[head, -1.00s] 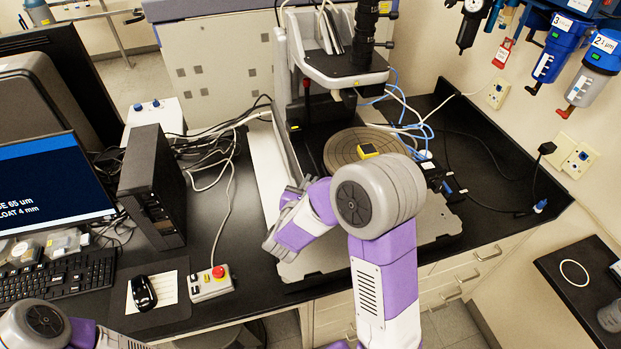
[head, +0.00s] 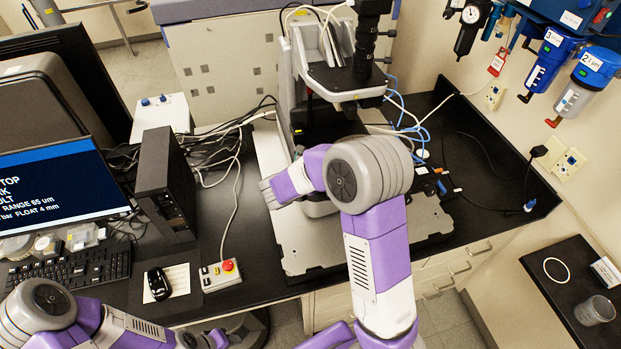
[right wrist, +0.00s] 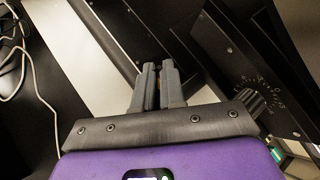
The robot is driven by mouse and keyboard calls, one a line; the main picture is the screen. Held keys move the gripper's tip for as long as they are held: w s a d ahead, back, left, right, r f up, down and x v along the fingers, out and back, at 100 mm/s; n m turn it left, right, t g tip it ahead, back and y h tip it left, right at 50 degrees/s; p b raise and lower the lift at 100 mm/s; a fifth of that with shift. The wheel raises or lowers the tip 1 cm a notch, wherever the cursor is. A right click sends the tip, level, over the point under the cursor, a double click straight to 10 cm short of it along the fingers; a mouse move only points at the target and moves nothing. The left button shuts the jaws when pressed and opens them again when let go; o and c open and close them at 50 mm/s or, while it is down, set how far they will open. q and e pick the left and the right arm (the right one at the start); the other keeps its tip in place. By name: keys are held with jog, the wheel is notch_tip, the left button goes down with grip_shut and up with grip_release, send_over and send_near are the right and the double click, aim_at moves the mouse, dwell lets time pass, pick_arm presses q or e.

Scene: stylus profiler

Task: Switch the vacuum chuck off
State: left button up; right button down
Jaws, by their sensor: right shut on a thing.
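The round chuck is hidden in the head view behind my right arm, and I cannot make out its switch there. My right gripper (head: 268,190) reaches in at the left side of the profiler (head: 345,80), above its grey base plate (head: 300,250).
A black computer tower (head: 166,185), monitor (head: 60,200), keyboard (head: 70,268) and mouse (head: 157,284) stand on the left. A control box with a red button (head: 220,274) lies near the front edge. Loose cables lie behind. The black bench at right (head: 480,185) is mostly clear.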

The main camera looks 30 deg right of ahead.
dwell(0.4)
jog(key=c, duration=1.2)
grip_release()
jog(key=v, duration=0.7)
jog(key=shift+a+r, duration=0.2)
jog(key=shift+a, duration=0.05)
jog(key=shift+s, duration=0.1)
